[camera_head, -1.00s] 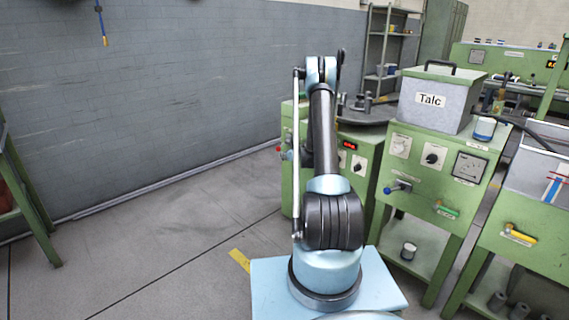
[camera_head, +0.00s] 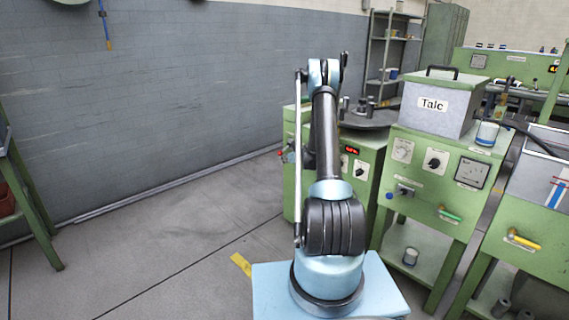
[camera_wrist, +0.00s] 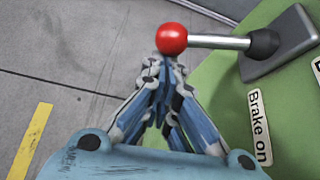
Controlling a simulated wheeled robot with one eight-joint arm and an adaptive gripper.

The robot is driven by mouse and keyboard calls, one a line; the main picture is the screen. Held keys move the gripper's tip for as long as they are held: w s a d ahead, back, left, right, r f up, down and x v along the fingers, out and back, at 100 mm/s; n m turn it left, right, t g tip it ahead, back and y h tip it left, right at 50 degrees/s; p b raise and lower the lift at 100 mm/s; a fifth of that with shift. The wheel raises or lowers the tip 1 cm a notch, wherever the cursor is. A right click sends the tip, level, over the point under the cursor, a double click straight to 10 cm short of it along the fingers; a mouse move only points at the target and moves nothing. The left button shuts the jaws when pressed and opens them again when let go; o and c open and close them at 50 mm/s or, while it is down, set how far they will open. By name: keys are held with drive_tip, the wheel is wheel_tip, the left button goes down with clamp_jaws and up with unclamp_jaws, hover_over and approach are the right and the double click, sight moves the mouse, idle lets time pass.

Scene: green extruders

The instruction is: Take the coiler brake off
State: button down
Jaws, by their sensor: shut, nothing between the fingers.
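The coiler brake is a lever with a red ball knob (camera_wrist: 171,38), a metal rod (camera_wrist: 215,42) and a black hub on a grey plate (camera_wrist: 281,48). The rod points left in the wrist view. A "Brake on" label (camera_wrist: 259,126) is on the green panel below the plate. My gripper (camera_wrist: 164,68) is shut and empty, its tips right by the knob's lower edge in the picture; I cannot tell whether they touch. In the head view the coiler cabinet (camera_head: 359,186) stands behind my arm, which hides my gripper there.
The green cabinet with the grey Talc box (camera_head: 434,121) stands close on the right. A round plate with pegs (camera_head: 371,119) tops the coiler. Open floor (camera_head: 170,265) lies to the left, up to the grey wall (camera_head: 180,100). A yellow floor strip (camera_wrist: 30,140) shows in the wrist view.

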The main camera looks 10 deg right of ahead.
sight(282, 151)
drive_tip(key=shift+a+r, duration=0.1)
drive_tip(key=shift+r, duration=0.1)
drive_tip(key=r+m+y, duration=0.1)
drive_tip(key=r+m+g+y, duration=0.1)
drive_tip(key=r, duration=0.1)
drive_tip(key=s+a+r+m+g+y, duration=0.1)
drive_tip(key=shift+r+m, duration=0.35)
drive_tip(key=shift+m, duration=0.05)
drive_tip(key=shift+r+y, duration=0.2)
drive_tip(key=shift+y, duration=0.1)
drive_tip(key=shift+r, duration=0.55)
